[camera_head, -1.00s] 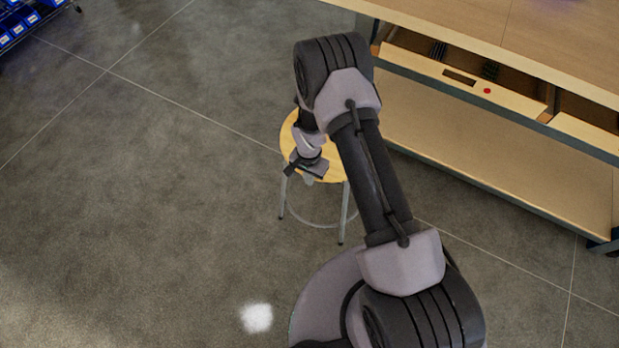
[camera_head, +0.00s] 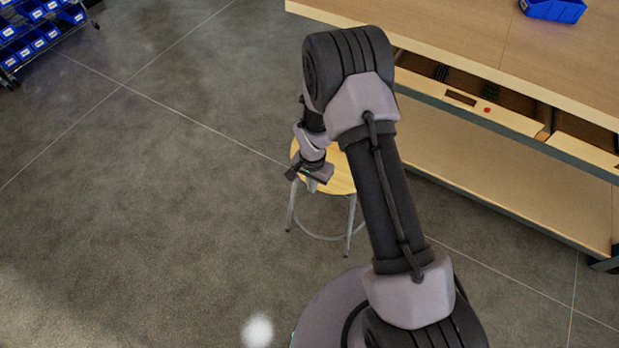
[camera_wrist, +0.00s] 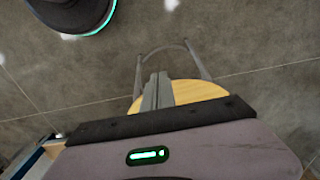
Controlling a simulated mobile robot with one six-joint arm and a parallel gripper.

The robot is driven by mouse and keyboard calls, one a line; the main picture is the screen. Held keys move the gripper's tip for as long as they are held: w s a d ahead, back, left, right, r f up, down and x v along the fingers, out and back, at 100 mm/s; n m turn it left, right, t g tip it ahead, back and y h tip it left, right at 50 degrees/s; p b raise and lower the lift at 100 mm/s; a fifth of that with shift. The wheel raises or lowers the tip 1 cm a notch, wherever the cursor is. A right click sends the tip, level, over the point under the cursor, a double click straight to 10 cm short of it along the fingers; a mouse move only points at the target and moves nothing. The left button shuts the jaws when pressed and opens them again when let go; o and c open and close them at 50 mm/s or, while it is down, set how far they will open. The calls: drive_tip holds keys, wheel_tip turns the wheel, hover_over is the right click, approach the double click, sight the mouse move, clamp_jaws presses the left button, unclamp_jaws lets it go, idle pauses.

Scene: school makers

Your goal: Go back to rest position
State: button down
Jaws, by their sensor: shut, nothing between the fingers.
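My gripper (camera_head: 312,184) is shut and empty. It hangs from the folded arm, in front of a round wooden stool (camera_head: 342,181) in the head view. In the wrist view my gripper's fingers (camera_wrist: 157,91) are together, with the stool's yellow seat (camera_wrist: 200,91) behind them. I cannot tell the exact gap between the fingers and the seat. My arm hides part of the stool in the head view.
A long wooden workbench (camera_head: 440,40) with drawers and a lower shelf stands at the right. A blue bin (camera_head: 553,10) sits on its top. A rack of blue bins (camera_head: 40,38) is at the far left. The grey floor (camera_head: 150,200) at left is clear.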

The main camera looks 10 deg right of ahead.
drive_tip(key=s+d+r+n+t+y, duration=0.1)
drive_tip(key=s+r+t, duration=0.1)
drive_tip(key=r, duration=1.3)
drive_tip(key=s+d+r+t, duration=0.1)
drive_tip(key=s+r, duration=0.2)
drive_tip(key=r, duration=1.3)
drive_tip(key=s+r+n+t, duration=0.1)
drive_tip(key=s+r, duration=0.4)
drive_tip(key=s, duration=0.3)
drive_tip(key=s+r+n+t+y, duration=0.1)
drive_tip(key=s+r, duration=0.4)
drive_tip(key=s, duration=0.4)
drive_tip(key=shift+d+r+t, duration=0.15)
drive_tip(key=shift+r+t, duration=0.1)
drive_tip(key=shift+t, duration=0.15)
